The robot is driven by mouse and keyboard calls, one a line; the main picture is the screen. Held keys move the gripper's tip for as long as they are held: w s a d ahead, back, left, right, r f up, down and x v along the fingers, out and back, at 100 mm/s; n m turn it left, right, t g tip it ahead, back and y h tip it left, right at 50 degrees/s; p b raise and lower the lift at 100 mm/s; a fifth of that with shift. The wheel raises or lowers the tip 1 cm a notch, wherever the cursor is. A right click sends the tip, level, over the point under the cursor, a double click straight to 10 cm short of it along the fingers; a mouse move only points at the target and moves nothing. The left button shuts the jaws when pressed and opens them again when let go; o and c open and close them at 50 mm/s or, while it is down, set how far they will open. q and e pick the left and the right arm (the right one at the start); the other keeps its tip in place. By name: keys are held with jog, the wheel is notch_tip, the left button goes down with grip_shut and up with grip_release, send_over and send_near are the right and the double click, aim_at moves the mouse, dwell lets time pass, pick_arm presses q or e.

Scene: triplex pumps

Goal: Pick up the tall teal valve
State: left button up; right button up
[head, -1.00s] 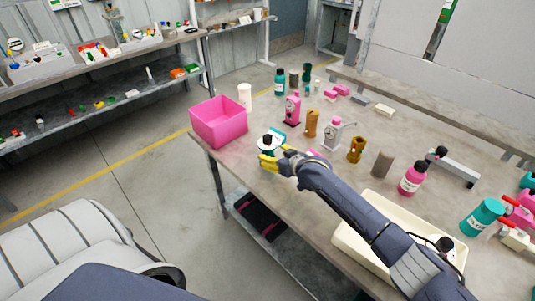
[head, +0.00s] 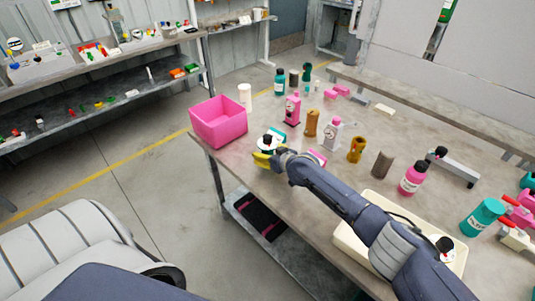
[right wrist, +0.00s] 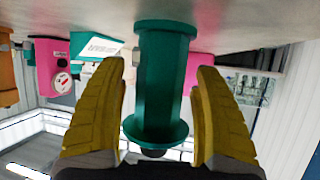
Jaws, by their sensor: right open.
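The tall teal valve (right wrist: 163,80) is a flanged, six-sided teal body with a dark end, seen upside down in the right wrist view. It stands on the table between the two yellow fingers of my right gripper (right wrist: 160,115). The fingers are open, one on each side, with a visible gap to the valve body. In the head view my right gripper (head: 265,160) is low at the front left of the table, and the valve is mostly hidden there. My left gripper is not in view.
A pink bin (head: 220,125) stands at the table's left corner. Pink bottles (head: 292,110), a white bottle (head: 332,136), brown parts (head: 311,123) and a gold part (head: 356,150) stand behind the gripper. A cream tray (head: 345,240) lies under my right arm.

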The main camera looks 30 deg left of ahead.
aim_at(267, 136)
grip_shut()
dwell(0.3)
notch_tip(267, 136, up, 10)
jog(key=shift+r, duration=0.1)
dwell(0.7)
jog(key=shift+f, duration=5.05)
dwell(0.4)
